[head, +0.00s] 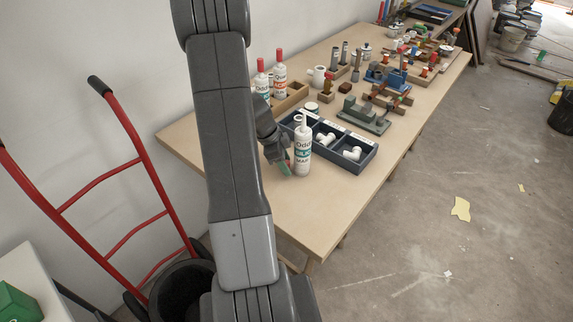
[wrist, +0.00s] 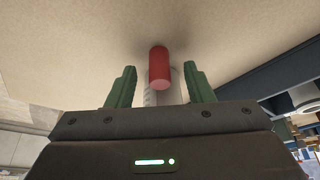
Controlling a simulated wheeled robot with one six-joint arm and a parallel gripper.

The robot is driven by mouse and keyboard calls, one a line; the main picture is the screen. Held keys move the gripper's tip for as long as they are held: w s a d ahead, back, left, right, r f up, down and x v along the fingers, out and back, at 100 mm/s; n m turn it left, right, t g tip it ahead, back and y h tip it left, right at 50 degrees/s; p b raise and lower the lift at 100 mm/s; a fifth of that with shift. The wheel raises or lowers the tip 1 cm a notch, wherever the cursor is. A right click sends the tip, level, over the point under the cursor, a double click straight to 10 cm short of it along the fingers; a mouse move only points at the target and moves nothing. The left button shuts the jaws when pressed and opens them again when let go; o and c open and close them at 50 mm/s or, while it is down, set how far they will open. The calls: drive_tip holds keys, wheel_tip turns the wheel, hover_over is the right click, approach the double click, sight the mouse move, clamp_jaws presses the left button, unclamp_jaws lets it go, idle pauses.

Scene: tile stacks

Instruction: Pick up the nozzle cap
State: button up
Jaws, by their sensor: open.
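The nozzle cap (wrist: 159,68) is a red cylinder in the wrist view, seen against the bare tabletop with a dark shadow at its far end. My gripper (wrist: 160,67) has its two green fingers apart, one on each side of the cap, with a visible gap to each. A pale, ribbed thing (wrist: 165,95) shows behind the cap, partly hidden; I cannot tell what it is. In the head view my gripper (head: 284,168) is low over the near end of the table, and the cap is hidden there.
A white bottle with a bare white nozzle (head: 302,152) stands close to the right of my gripper. Behind it is a blue-grey divided tray (head: 366,161) with white pipe fittings. Red-capped bottles (head: 280,80) stand in a wooden holder. The table's near corner (head: 315,225) is clear.

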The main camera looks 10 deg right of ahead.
drive_tip(key=shift+d+f, duration=0.15)
drive_tip(key=shift+f, duration=0.25)
clamp_jaws()
drive_tip(key=shift+r, duration=0.1)
